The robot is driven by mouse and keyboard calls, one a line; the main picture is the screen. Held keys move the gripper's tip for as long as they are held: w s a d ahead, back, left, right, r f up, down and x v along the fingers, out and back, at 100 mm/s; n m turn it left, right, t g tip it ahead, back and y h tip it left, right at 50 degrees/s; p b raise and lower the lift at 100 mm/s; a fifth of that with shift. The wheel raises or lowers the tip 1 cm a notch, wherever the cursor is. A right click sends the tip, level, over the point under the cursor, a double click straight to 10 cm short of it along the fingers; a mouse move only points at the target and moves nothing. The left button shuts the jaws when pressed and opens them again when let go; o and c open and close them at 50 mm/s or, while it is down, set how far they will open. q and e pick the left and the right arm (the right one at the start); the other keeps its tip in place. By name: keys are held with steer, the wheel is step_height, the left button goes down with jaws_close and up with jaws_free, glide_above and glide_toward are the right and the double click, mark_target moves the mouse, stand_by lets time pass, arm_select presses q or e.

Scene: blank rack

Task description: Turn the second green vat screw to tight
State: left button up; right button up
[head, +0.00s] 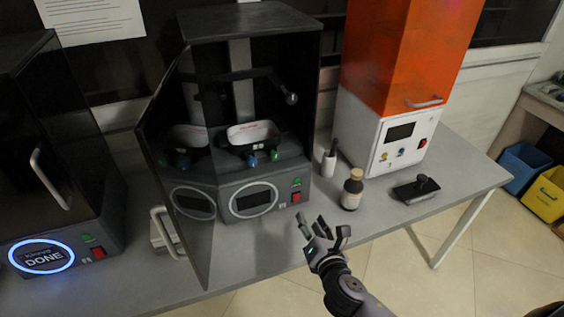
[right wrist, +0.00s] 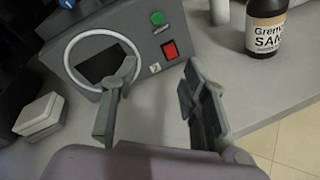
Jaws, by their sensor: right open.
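The middle printer (head: 250,185) stands with its dark door (head: 185,180) swung open to the left. Inside it sits a dark vat (head: 228,147) with a white interior. A green vat screw (head: 275,155) shows at the vat's front right, and a blue one (head: 252,160) beside it. A second green screw cannot be made out clearly. My right gripper (head: 323,228) is open and empty, in front of and below the printer's right side, apart from the screws.
A brown bottle (head: 352,189), a white container (head: 329,163) and a black handled tool (head: 416,190) stand right of the printer. Behind them is an orange-topped machine (head: 400,60). Another printer (head: 50,160) with a lit ring stands left.

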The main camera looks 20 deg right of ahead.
step_height(320, 180, up, 7)
steer(key=a+n+t+y, duration=0.2)
steer(key=n+t, duration=0.1)
steer(key=n, duration=0.5)
steer(key=p, duration=0.2)
glide_toward(276, 158)
steer(key=shift+n, duration=0.3)
steer(key=w, duration=0.9)
steer(key=shift+w+a, duration=0.1)
steer(key=shift+w, duration=0.15)
jaws_close()
